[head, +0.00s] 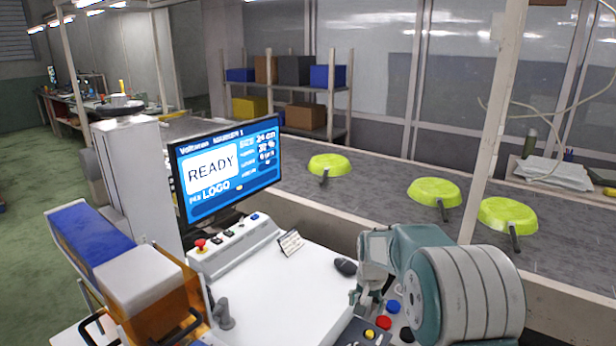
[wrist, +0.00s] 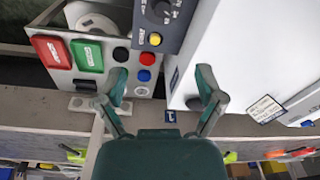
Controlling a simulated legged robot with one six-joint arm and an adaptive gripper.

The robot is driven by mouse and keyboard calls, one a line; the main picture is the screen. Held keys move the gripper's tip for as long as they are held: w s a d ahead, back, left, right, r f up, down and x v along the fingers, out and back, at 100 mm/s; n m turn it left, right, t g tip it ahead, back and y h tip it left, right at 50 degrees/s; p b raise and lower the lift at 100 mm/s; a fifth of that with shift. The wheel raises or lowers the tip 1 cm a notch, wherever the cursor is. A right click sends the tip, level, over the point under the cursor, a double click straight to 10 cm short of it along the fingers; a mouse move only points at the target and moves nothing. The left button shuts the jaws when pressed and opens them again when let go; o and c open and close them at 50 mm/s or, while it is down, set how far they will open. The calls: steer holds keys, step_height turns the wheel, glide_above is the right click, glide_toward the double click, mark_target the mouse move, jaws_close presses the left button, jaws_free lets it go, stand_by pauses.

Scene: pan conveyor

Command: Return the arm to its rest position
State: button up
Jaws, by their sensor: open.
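My arm (head: 465,285) is folded at the lower right of the head view, in front of the white console. My gripper (head: 368,292) hangs at the arm's left end, over the console's button area, partly hidden by its own links. In the wrist view my gripper (wrist: 160,88) has its two green fingers spread wide with nothing between them. Red, blue and black buttons (wrist: 147,75) lie beyond the fingers. I cannot tell how far the fingertips are from the panel.
Three lime-green pans lie on the conveyor (head: 385,205): a left one (head: 330,164), a middle one (head: 434,192) and a right one (head: 508,215). A monitor (head: 228,168) reads READY. A mouse (head: 345,267) lies on the console (head: 270,300). A post (head: 492,130) stands behind my arm.

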steer(key=s+r+n+t, duration=0.2)
steer(key=s+r, duration=1.3)
steer(key=r, duration=0.1)
steer(key=s+r+n+t, duration=0.1)
steer(key=s+n+t, duration=0.1)
steer(key=s, duration=1.6)
steer(key=shift+r+t, duration=0.3)
